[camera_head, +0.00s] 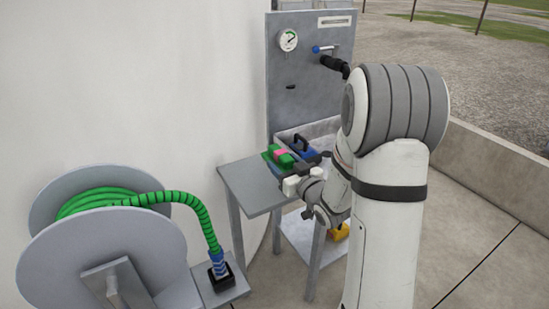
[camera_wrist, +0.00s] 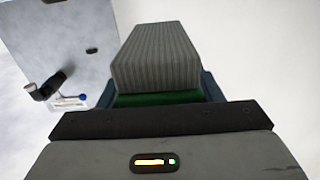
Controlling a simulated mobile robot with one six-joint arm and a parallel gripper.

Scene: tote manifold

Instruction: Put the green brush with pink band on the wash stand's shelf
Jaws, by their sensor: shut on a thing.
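The green brush with a pink band (camera_head: 275,154) is at my gripper (camera_head: 284,166), above the wash stand's grey side top (camera_head: 243,181). In the wrist view, my gripper (camera_wrist: 160,92) is shut on the brush; its grey ribbed bristle block (camera_wrist: 157,58) and a strip of green body show between the fingers. The wash stand (camera_head: 310,75) has a grey back panel and a lower shelf (camera_head: 297,232). My arm hides part of the stand. I cannot tell whether the brush touches anything below.
A blue item with a black handle (camera_head: 302,147) is just behind the brush, by the basin (camera_head: 318,128). A yellow item (camera_head: 340,232) is low on the stand. A reel of green hose (camera_head: 100,240) stands at left. A gauge (camera_head: 288,40) and black spout (camera_head: 333,64) are on the panel.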

